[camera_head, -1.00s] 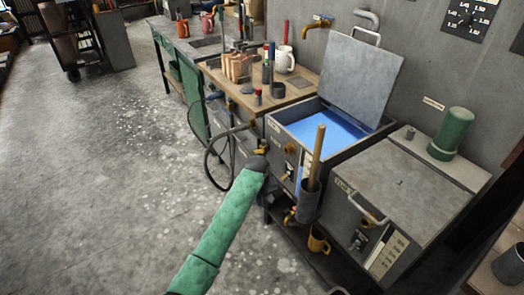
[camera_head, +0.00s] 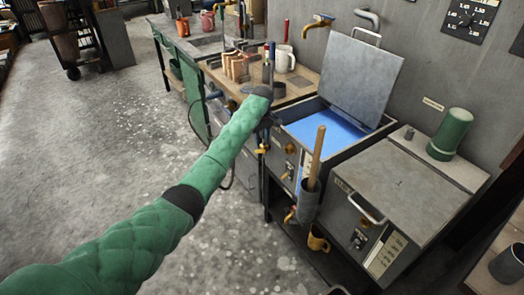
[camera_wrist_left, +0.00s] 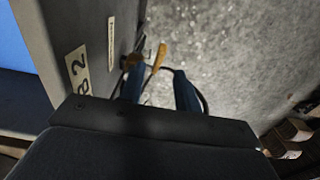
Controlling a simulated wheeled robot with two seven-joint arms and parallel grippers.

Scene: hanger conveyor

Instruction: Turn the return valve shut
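A yellow lever (camera_wrist_left: 157,58) on a brass fitting shows in the left wrist view, beside the grey tank (camera_wrist_left: 85,45) with a "2" label. I take it for the return valve, though no name is readable. A small yellow lever (camera_head: 262,149) also shows in the head view, below the end of my left arm. My left gripper (camera_wrist_left: 158,80) is open, with its two blue fingers apart. The lever shows in the gap between the fingertips; contact cannot be told. In the head view my own arm hides most of the gripper. My right gripper is in neither view.
The tank with blue liquid (camera_head: 328,131) has its lid (camera_head: 362,78) raised. A wooden handle (camera_head: 317,155) stands in a dark holder at its front.

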